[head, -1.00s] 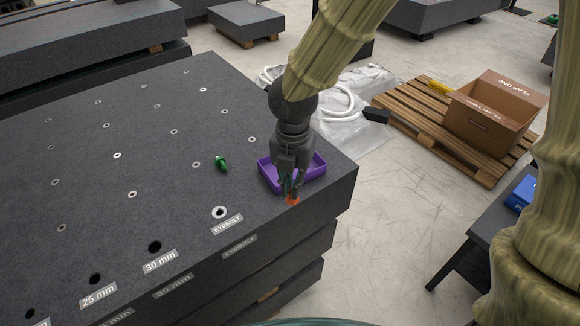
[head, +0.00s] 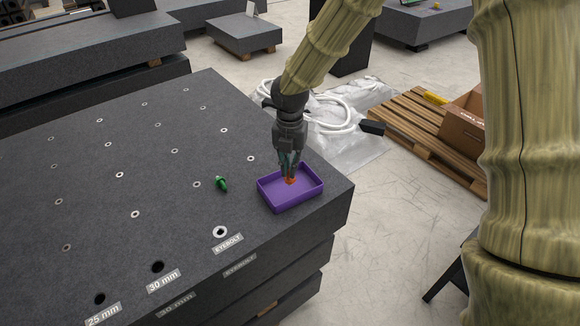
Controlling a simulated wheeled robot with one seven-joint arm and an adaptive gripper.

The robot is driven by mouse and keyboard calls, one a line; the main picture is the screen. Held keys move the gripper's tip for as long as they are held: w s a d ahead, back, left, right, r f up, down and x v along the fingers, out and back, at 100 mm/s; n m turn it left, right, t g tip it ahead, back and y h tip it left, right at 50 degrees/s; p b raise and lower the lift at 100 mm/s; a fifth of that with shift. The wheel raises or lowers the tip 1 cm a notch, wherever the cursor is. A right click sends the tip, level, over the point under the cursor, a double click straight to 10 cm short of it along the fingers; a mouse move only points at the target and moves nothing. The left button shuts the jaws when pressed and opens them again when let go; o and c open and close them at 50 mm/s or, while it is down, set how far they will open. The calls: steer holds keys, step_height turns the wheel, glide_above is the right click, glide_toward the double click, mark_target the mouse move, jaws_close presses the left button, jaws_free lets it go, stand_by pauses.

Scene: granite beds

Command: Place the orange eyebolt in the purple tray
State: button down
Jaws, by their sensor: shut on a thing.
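The purple tray (head: 293,203) lies on the granite block near its right corner. My gripper (head: 289,176) points down over the tray and is shut on the orange eyebolt (head: 290,181). The eyebolt shows as a small orange piece at the fingertips, within the outline of the tray. I cannot tell whether it touches the tray floor. The fingers hide part of the eyebolt.
A green eyebolt-like piece (head: 221,184) lies on the granite block (head: 120,190) left of the tray. Labelled holes, including one marked EYEBOLT (head: 220,232), line the front edge. A pallet (head: 430,120) stands on the floor at right.

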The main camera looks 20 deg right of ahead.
steer(key=shift+w+d, duration=0.15)
steer(key=shift+w, duration=0.5)
steer(key=shift+f+p, duration=0.95)
steer(key=shift+f, duration=0.85)
steer(key=shift+f, duration=0.15)
steer(key=c, duration=1.5)
jaws_free()
steer(key=shift+c, duration=0.2)
step_height(320, 180, up, 12)
steer(key=b, duration=0.2)
steer(key=shift+r+b, duration=0.2)
steer(key=shift+b, duration=0.15)
